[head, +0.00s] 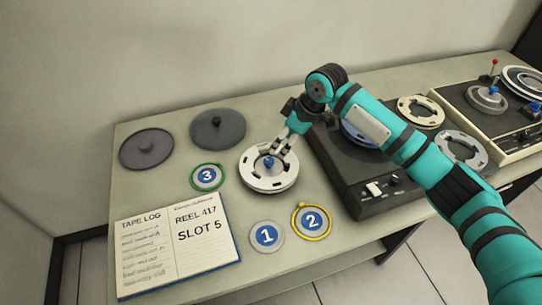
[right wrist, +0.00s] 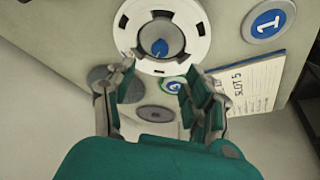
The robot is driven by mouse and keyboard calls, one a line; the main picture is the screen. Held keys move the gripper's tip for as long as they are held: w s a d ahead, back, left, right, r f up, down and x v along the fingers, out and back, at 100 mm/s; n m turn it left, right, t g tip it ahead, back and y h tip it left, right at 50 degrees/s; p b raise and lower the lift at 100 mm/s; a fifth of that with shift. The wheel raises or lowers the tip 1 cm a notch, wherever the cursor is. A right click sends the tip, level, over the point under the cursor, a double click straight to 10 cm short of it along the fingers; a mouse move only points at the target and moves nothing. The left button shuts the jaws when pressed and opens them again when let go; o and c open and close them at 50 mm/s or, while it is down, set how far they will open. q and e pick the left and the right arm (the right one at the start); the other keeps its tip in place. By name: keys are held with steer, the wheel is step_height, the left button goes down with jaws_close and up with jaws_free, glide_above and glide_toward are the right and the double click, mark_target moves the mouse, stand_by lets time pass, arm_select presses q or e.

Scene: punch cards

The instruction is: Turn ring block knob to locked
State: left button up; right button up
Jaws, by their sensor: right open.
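A white ring block (head: 268,181) lies on the table with a blue knob (head: 268,162) at its centre. In the right wrist view the ring block (right wrist: 196,50) shows near the top, and the blue knob (right wrist: 160,47) stands in its grey middle. My right gripper (head: 280,149) is at the ring block, its fingers close to the knob in the head view. In the right wrist view the right gripper (right wrist: 157,85) has its fingers spread apart with nothing between the tips. I cannot tell whether a finger touches the ring. My left gripper is not in view.
Two dark discs (head: 146,148) (head: 218,128) lie at the left. Numbered discs 3 (head: 207,176), 1 (head: 267,235) and 2 (head: 311,220) surround the ring block. An open tape log (head: 178,243) lies front left. A dark tape machine (head: 374,198) stands close on the right.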

mark_target(269, 160)
steer(key=x, duration=1)
steer(key=shift+f+p, duration=0.2)
steer(key=shift+p, duration=0.2)
jaws_close()
